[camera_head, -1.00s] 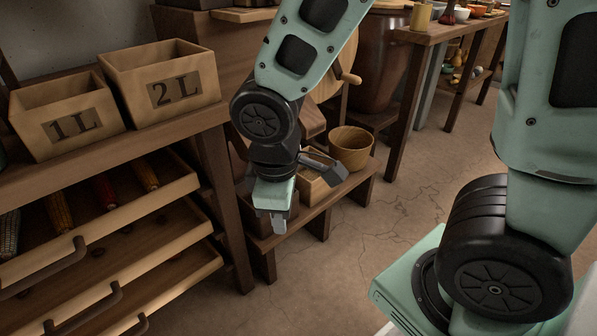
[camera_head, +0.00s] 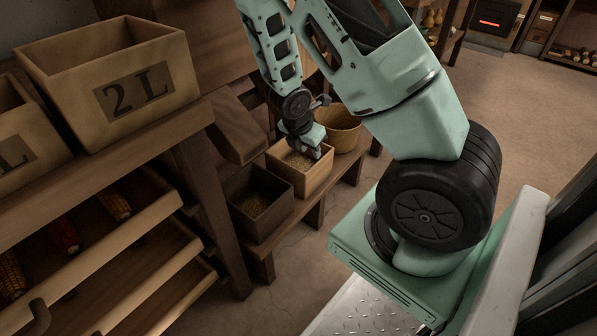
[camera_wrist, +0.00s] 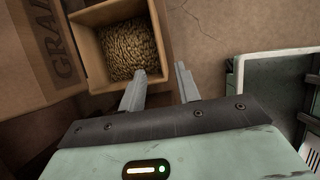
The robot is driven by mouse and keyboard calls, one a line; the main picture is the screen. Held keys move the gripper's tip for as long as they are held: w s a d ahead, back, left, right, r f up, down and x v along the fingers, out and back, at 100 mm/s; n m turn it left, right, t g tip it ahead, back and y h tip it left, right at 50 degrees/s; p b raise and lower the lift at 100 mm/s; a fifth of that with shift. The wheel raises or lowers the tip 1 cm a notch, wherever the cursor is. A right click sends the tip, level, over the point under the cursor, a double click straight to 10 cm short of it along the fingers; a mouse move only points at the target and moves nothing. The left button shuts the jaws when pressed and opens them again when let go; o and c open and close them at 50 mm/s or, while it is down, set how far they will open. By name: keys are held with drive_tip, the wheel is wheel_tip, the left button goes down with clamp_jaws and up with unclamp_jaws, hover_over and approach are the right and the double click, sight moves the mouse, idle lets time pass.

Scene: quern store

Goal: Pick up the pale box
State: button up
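The pale box (camera_head: 318,176) is an open, light wooden box with grain in it. It stands on a low dark bench (camera_head: 318,214), between a dark box (camera_head: 262,222) and a round tan basket (camera_head: 343,124). My gripper (camera_head: 317,150) is low over its right side in the head view. In the wrist view, the pale box (camera_wrist: 161,40) is at the top, and my gripper (camera_wrist: 160,70) is open with nothing held. One finger shows over the grain and the other outside the right wall. I cannot tell whether they touch the wall.
A panel with partly visible lettering (camera_wrist: 50,45) lies left of the pale box in the wrist view. The floor (camera_head: 530,130) at right is open.

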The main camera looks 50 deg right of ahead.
drive_tip(key=b, duration=1.1)
hover_over(317, 185)
drive_tip(key=f, duration=1.2)
drive_tip(key=shift+w+d+f, duration=0.15)
drive_tip(key=shift+w+d, duration=0.05)
drive_tip(key=shift+w, duration=0.05)
clamp_jaws()
